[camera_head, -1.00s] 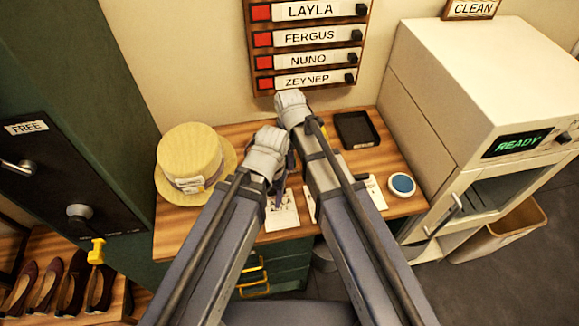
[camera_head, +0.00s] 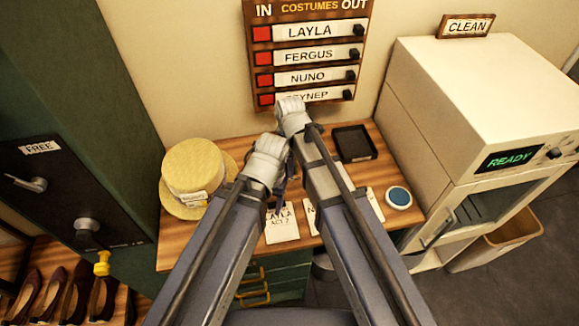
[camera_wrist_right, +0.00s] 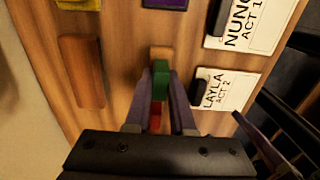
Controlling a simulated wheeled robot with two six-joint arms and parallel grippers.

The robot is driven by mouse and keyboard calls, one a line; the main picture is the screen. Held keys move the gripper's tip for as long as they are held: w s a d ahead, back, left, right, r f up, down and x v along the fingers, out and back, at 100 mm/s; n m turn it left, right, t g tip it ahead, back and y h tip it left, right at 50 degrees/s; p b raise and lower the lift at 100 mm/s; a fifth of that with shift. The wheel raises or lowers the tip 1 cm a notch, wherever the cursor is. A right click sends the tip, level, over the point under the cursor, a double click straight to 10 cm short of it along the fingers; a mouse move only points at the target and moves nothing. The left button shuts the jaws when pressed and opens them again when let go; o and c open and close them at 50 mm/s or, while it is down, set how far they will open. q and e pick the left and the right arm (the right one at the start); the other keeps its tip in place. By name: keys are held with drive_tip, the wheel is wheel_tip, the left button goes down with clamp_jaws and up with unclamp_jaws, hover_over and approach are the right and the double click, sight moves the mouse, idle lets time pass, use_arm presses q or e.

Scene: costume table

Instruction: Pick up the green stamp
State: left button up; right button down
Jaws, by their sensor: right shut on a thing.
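In the right wrist view, the green stamp (camera_wrist_right: 160,82) is a small green block with a tan end, between the fingertips of my right gripper (camera_wrist_right: 160,95). The right gripper is shut on it, over the wooden table (camera_wrist_right: 118,25). A red piece (camera_wrist_right: 155,118) shows between the fingers, nearer the camera. In the head view, my right gripper (camera_head: 293,115) is at the back of the table, with its fingers hidden. My left gripper (camera_head: 268,160) is beside it, left and nearer; its jaw opening cannot be made out.
A straw hat (camera_head: 197,165) sits at the table's left. A black tray (camera_head: 354,142) and blue round pad (camera_head: 398,197) lie at the right. Cards marked LAYLA (camera_wrist_right: 222,92) and NUNO (camera_wrist_right: 250,22) lie near the front. A white machine (camera_head: 440,100) stands at the right.

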wheel_tip(320, 180, up, 7)
drive_tip(key=p, duration=0.5)
drive_tip(key=shift+f+p, duration=0.1)
drive_tip(key=shift+p, duration=0.2)
drive_tip(key=shift+f, duration=0.1)
drive_tip(key=c, duration=1.4)
unclamp_jaws()
clamp_jaws()
drive_tip(key=w+d+f+b, duration=0.1)
drive_tip(key=w+d, duration=0.1)
drive_tip(key=d, duration=0.9)
drive_tip(key=shift+w+d+f+b, duration=0.15)
drive_tip(key=shift+d+f+b, duration=0.15)
drive_tip(key=shift+d, duration=0.1)
